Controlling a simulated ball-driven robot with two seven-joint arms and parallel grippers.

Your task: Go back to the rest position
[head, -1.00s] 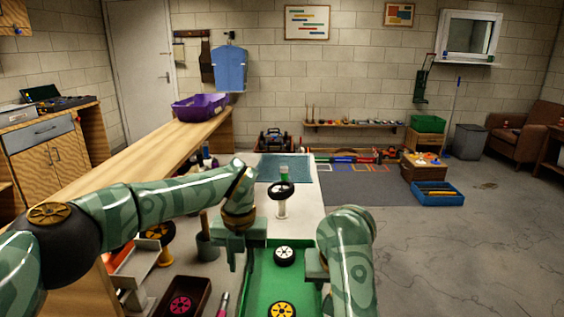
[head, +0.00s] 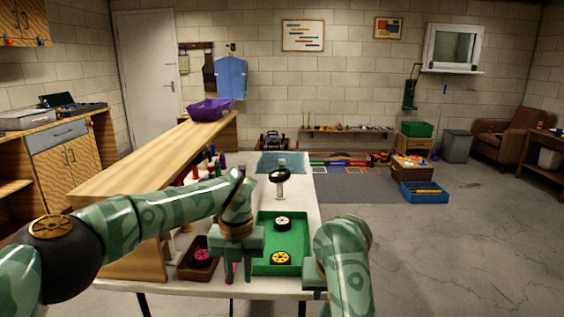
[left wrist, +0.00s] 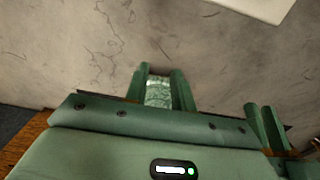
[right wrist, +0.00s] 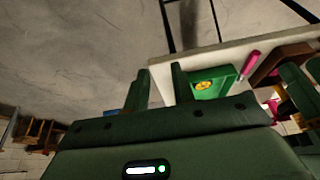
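My left gripper (head: 237,280) hangs in front of the green tray's left side in the head view, near the table's front edge. Its fingers are apart in the left wrist view (left wrist: 159,88); a mottled green patch shows between them, and I cannot tell what it is. My right gripper (head: 312,285) is mostly hidden behind its own forearm, right of the tray. In the right wrist view (right wrist: 158,90) its fingers are apart and empty, with bare floor behind and the table close by.
The white table (head: 277,290) holds the green tray (head: 265,262) with a white-hub wheel (head: 283,224) and a yellow-hub wheel (head: 280,258). A brown bin (head: 187,273) holds a pink-hub wheel (head: 202,257). A wooden bench (head: 150,160) stands left. Floor at right is open.

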